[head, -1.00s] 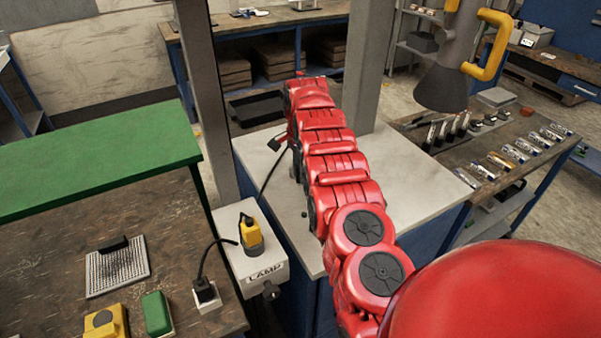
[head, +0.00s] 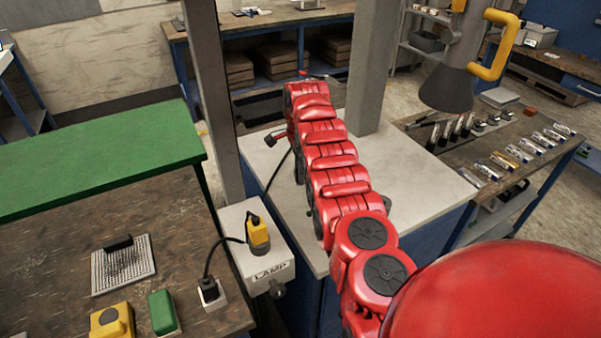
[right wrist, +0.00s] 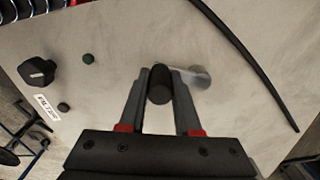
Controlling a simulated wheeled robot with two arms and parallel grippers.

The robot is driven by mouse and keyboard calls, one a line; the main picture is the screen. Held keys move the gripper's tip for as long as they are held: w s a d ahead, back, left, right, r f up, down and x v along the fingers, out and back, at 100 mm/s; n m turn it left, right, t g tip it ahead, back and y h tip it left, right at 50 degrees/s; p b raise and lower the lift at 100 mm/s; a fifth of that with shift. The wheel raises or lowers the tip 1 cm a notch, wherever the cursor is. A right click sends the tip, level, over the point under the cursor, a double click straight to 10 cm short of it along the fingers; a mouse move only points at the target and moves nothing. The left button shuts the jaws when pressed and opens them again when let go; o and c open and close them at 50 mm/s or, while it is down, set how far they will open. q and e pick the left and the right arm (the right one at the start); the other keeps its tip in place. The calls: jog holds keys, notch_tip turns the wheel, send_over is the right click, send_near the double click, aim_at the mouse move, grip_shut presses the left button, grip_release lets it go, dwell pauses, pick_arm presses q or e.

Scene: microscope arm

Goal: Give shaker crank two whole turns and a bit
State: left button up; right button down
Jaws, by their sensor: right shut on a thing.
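In the right wrist view, the shaker crank shows as a dark upright handle (right wrist: 160,90) with a pale metal crank arm (right wrist: 197,76) reaching to the right from it. My right gripper (right wrist: 162,74) is shut on the handle, one grey finger on each side. In the head view my red right arm reaches over the pale bench top (head: 418,185) and covers the crank. The fingers cannot be made out there. My left gripper is in neither view.
A black knob (right wrist: 37,71) with a FILTER label stands left of the crank. A black cable (right wrist: 250,60) lies to its right. In the head view the LAMP box (head: 262,271) with a yellow plug (head: 258,236) is left of the bench, and several small tubes (head: 520,150) lie on the right-hand bench.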

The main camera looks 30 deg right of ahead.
jog(key=shift+a+f+m, duration=0.1)
jog(key=shift+a+m, duration=0.2)
jog(key=shift+m, duration=0.2)
jog(key=shift+w, duration=0.1)
jog(key=c, duration=0.6)
grip_release()
